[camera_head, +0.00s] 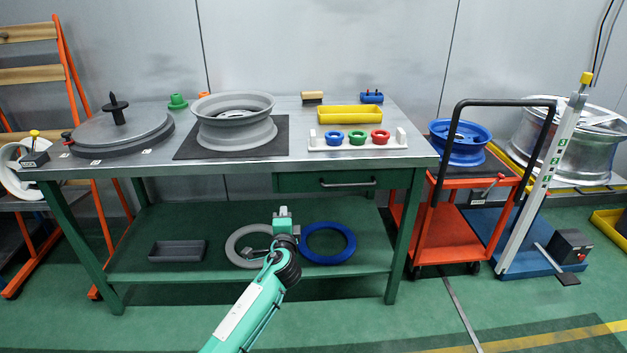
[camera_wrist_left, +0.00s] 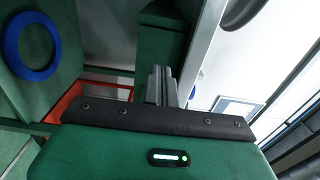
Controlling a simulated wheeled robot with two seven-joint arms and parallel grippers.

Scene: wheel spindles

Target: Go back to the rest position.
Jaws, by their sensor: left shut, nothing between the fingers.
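My left gripper (camera_head: 283,212) is in front of the workbench (camera_head: 350,163), below the tabletop and before the lower shelf in the head view. Its green arm comes up from the bottom edge. In the left wrist view, the gripper's fingers (camera_wrist_left: 161,85) are together with nothing between them. My right gripper is in neither view.
On the bench are a grey wheel rim (camera_head: 235,120), a round grey turntable (camera_head: 122,130), a yellow tray (camera_head: 349,114) and a ring holder (camera_head: 345,146). The lower shelf holds a blue ring (camera_head: 349,245), a grey ring (camera_head: 232,246) and a dark bin (camera_head: 178,251). A red cart (camera_head: 447,240) stands right.

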